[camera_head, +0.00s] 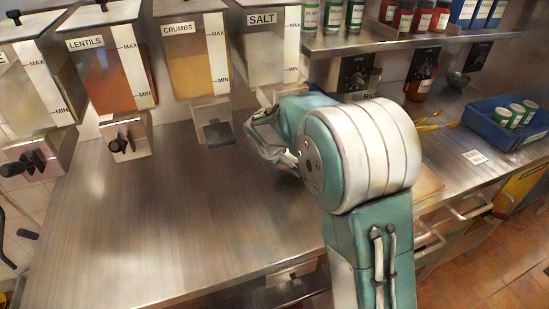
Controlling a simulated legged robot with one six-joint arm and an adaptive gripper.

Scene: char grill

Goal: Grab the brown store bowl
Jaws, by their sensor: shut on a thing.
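My gripper (266,138) is in the middle of the view, above the steel counter (150,225) and below the salt dispenser. It points away from me and to the left, and its fingers are partly hidden by my own wrist. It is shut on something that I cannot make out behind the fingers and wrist. I cannot clearly see a brown bowl anywhere in this view.
Dispensers for lentils (110,75), crumbs (190,60) and salt (270,50) hang over the counter's back. A shelf (380,42) with jars is at upper right. A blue bin (490,135) holds green cans. The counter's left and middle are clear.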

